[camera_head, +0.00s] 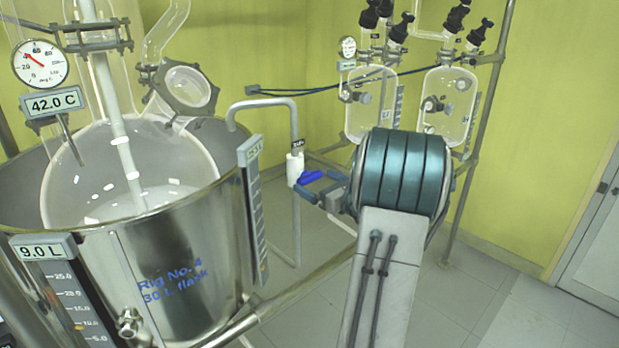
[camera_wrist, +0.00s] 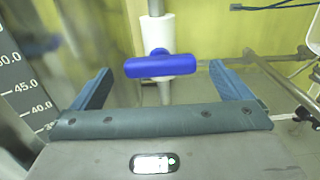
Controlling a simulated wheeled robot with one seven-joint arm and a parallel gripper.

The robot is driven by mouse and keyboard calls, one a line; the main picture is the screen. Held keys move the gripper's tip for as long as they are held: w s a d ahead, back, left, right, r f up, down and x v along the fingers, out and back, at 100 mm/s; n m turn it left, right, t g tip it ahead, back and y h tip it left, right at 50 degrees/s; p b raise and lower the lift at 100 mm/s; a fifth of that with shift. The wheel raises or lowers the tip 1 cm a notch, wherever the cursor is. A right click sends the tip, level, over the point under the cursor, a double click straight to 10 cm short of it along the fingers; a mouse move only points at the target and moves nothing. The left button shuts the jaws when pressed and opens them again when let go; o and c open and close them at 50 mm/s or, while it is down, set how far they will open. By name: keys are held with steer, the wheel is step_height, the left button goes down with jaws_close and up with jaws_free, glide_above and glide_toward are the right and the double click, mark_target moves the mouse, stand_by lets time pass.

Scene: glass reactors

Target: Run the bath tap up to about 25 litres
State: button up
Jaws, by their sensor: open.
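The bath tap is a blue lever (camera_head: 312,176) on a white valve body (camera_head: 295,167), on a grey pipe that curves over the bath rim. In the wrist view the blue lever (camera_wrist: 160,66) lies crosswise in front of the white body (camera_wrist: 157,33). My gripper (camera_head: 318,186) is open; its two fingers (camera_wrist: 165,88) stand either side of the lever, with gaps on both sides and no contact seen. The steel bath (camera_head: 180,265) holds a glass flask (camera_head: 130,175). Its front level scale (camera_head: 62,290) has a display (camera_head: 43,247) reading 9.0 L.
A dial thermometer (camera_head: 40,64) and a 42.0 C display (camera_head: 52,102) stand above the bath. A second scale (camera_head: 252,210) is on the bath's right side. Two glass vessels (camera_head: 371,105) hang on a frame behind my arm. A rail (camera_head: 300,290) runs below my gripper. The floor at right is clear.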

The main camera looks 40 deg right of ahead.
mark_target(313, 180)
steer(key=shift+w+a, duration=0.15)
steer(key=shift+w, duration=1.7)
steer(key=c, duration=1)
